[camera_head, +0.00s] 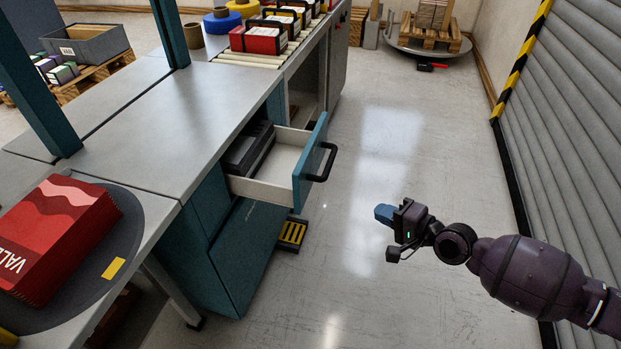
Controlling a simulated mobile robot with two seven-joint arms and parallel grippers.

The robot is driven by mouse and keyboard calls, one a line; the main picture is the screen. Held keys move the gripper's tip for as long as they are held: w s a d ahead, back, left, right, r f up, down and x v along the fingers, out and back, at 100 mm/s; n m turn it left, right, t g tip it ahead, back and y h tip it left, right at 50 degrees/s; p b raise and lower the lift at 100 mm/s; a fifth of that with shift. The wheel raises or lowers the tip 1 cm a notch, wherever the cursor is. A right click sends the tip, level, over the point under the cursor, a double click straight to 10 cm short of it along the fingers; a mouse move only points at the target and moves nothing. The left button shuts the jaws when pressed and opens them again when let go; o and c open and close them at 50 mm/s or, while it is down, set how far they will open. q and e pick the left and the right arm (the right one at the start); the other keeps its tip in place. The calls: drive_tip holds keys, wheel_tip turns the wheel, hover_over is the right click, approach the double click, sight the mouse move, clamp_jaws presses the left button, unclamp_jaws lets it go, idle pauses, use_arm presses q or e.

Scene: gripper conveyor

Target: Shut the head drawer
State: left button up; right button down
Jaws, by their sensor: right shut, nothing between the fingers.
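The head drawer (309,170) is pulled well out of the teal cabinet under the grey workbench (165,125). It has a teal front with a black bar handle (325,164) facing right, and a white inside. A dark object (249,150) lies in its left part, near the cabinet. My right gripper (383,214) is over the open floor to the right of the drawer front, apart from the handle. Its blue fingertips point left and are shut with nothing between them. My left gripper is not in view.
A red box (55,238) sits on a dark round plate at the lower left. Banded boxes (262,38) stand on the roller conveyor at the back. A yellow-and-black step (291,233) is on the floor below the drawer. A grey shutter (570,120) bounds the right; the floor between is clear.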

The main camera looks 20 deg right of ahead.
use_arm(q)
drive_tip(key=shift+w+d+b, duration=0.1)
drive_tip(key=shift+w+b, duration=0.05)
drive_tip(key=shift+b, duration=0.25)
use_arm(e)
drive_tip(key=w+r+x, duration=0.1)
drive_tip(key=r+x, duration=0.1)
drive_tip(key=x, duration=1.3)
drive_tip(key=shift+d+m, duration=0.2)
drive_tip(key=shift+m, duration=0.1)
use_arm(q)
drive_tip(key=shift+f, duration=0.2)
use_arm(e)
drive_tip(key=shift+a+r, duration=0.1)
drive_tip(key=w+a, duration=0.3)
drive_tip(key=a, duration=0.2)
drive_tip(key=w+a, duration=0.3)
drive_tip(key=a, duration=0.2)
drive_tip(key=w+a, duration=0.3)
drive_tip(key=a, duration=0.1)
drive_tip(key=shift+w+a, duration=0.35)
drive_tip(key=shift+a, duration=0.05)
drive_tip(key=shift+w+a, duration=0.2)
drive_tip(key=shift+a, duration=0.1)
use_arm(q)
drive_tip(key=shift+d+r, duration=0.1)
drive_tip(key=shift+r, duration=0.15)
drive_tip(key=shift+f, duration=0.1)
use_arm(e)
drive_tip(key=shift+r, duration=0.15)
